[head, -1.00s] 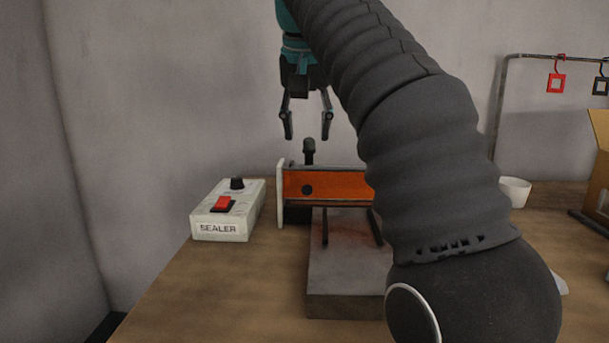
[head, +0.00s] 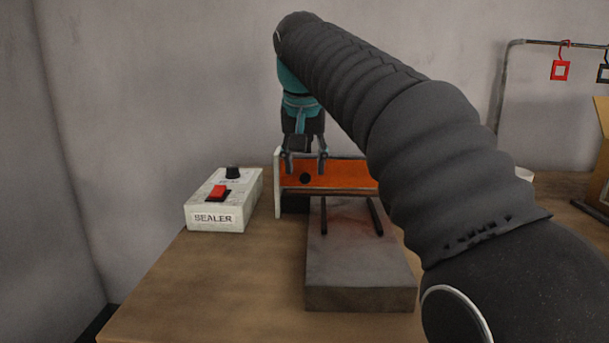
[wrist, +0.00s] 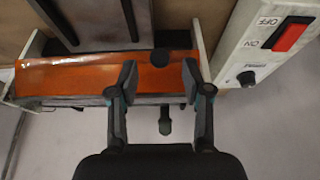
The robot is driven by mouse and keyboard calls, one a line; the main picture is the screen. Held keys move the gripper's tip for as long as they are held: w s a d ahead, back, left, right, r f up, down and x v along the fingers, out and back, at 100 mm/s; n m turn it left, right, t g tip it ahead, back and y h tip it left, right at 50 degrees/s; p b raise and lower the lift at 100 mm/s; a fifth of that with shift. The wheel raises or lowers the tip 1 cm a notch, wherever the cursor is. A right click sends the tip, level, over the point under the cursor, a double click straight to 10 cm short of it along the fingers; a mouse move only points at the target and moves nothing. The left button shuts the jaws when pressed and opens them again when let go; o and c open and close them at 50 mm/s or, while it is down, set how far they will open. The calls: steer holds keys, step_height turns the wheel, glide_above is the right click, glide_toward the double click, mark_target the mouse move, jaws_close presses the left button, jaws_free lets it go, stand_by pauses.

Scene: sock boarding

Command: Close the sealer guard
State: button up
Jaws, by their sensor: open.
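The orange sealer guard (head: 343,174) stands raised at the back of the grey sealer bed (head: 360,262), between white end plates. It also shows in the wrist view (wrist: 90,78), with a dark round spot on its face. My gripper (head: 304,168) is open and points down at the guard's top edge. In the wrist view its fingertips (wrist: 160,75) are apart, on either side of the handle's line. I cannot tell whether they touch the guard.
A white control box (head: 224,200) labelled SEALER, with a red switch and black knob, stands left of the guard. A rack with a red hanging frame (head: 560,70) and a cardboard box (head: 601,125) are at the right. The table's front left is clear.

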mark_target(305, 176)
steer(key=shift+x, duration=1.3)
steer(key=shift+c, duration=0.2)
jaws_close()
steer(key=f+t+b, duration=0.1)
steer(key=b, duration=0.2)
steer(key=shift+f, duration=0.1)
steer(key=b, duration=0.1)
steer(key=t+b, duration=0.1)
steer(key=shift+w+f+b, duration=0.15)
steer(key=shift+f+b, duration=0.1)
steer(key=shift+b, duration=0.15)
steer(key=t+b, duration=0.2)
steer(key=b, duration=0.1)
steer(key=shift+w+f+b, duration=0.2)
steer(key=shift+f+b, duration=0.1)
steer(key=shift+w+r+t+b, duration=0.1)
steer(key=shift+w+t+b, duration=0.05)
steer(key=shift+t+b, duration=0.55)
steer(key=shift+r, duration=0.1)
